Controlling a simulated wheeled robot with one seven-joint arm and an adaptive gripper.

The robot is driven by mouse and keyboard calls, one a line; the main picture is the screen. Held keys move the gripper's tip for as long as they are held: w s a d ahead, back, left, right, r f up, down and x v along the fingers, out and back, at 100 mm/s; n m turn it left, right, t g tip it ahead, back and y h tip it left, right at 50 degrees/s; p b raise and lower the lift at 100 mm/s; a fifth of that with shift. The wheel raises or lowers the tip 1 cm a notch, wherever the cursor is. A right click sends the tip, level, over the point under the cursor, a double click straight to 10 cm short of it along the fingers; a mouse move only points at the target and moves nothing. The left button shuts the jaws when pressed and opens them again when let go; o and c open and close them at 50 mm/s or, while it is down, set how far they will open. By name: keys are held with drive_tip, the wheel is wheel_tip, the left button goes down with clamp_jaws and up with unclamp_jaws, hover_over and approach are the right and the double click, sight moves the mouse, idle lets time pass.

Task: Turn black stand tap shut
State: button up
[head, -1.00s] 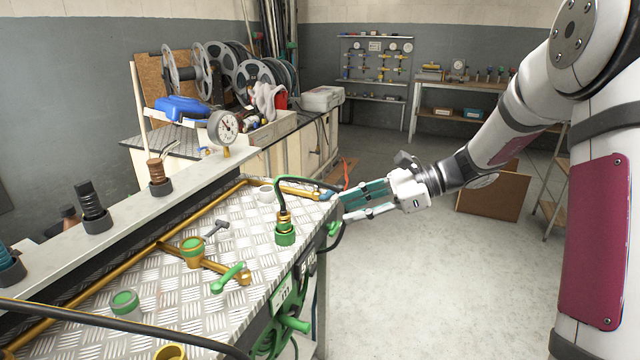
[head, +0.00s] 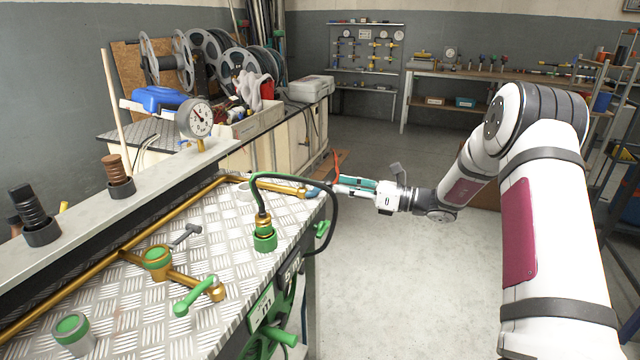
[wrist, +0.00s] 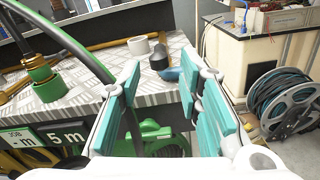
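A small dark grey T-shaped handle (head: 186,235) stands on the checker-plate bench top (head: 225,265). It is the nearest match to the black stand tap, but I cannot be sure. A green lever tap (head: 195,295) sits on the brass pipe (head: 185,278) in front of it. My gripper (head: 345,188) is just off the bench's far right corner, beside the blue pipe end (head: 313,190). In the wrist view my gripper (wrist: 160,85) has its teal pads apart, with nothing between them. A dark fitting (wrist: 159,56) and a white ring (wrist: 139,45) show beyond the pads.
A green-collared hose fitting (head: 264,236) with a looping black hose (head: 334,215) stands near the bench's right edge. A green reel (head: 275,335) hangs below. A gauge (head: 195,118) stands on the ledge behind. The floor (head: 400,270) right of the bench is clear.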

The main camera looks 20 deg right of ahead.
sight(324, 184)
drive_tip(key=x, duration=0.7)
drive_tip(key=shift+a, duration=0.1)
drive_tip(key=shift+c, duration=0.2)
clamp_jaws()
